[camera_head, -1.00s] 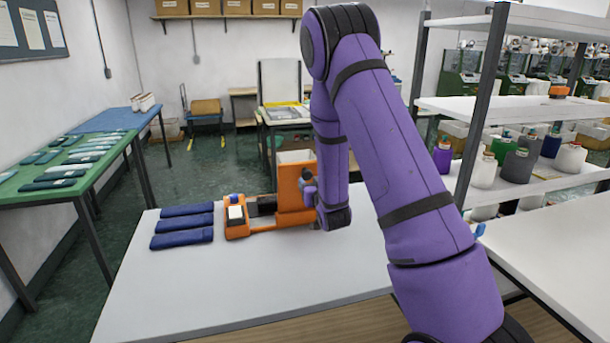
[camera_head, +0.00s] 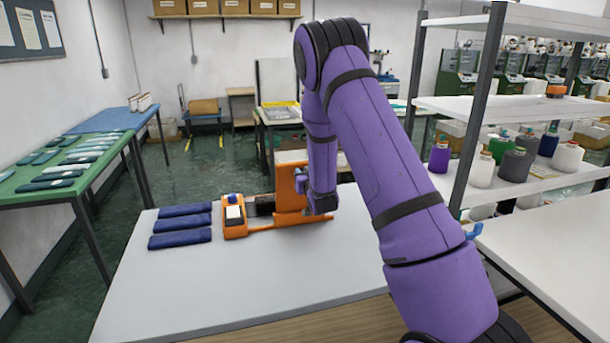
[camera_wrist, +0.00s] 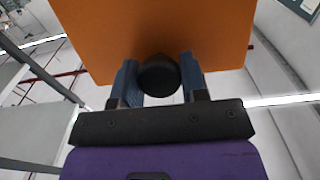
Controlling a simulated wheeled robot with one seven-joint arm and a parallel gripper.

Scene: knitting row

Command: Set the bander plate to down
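The orange machine (camera_head: 262,226) stands toward the back of the white table. Its orange bander plate (camera_head: 290,198) stands upright at the machine's right part. In the wrist view the plate (camera_wrist: 160,30) fills the upper middle, with a round black knob (camera_wrist: 158,75) at its near edge. My gripper (camera_wrist: 160,80) has one blue-grey finger on each side of the knob, and both seem to touch it. In the head view my gripper (camera_head: 302,183) is at the plate's right side. The knob is hidden there.
Several folded dark blue pieces (camera_head: 181,226) lie left of the machine on the white table (camera_head: 230,285). The table's front is clear. A shelf rack (camera_head: 520,110) with yarn cones stands at the right. A green-topped table (camera_head: 30,178) stands at the left.

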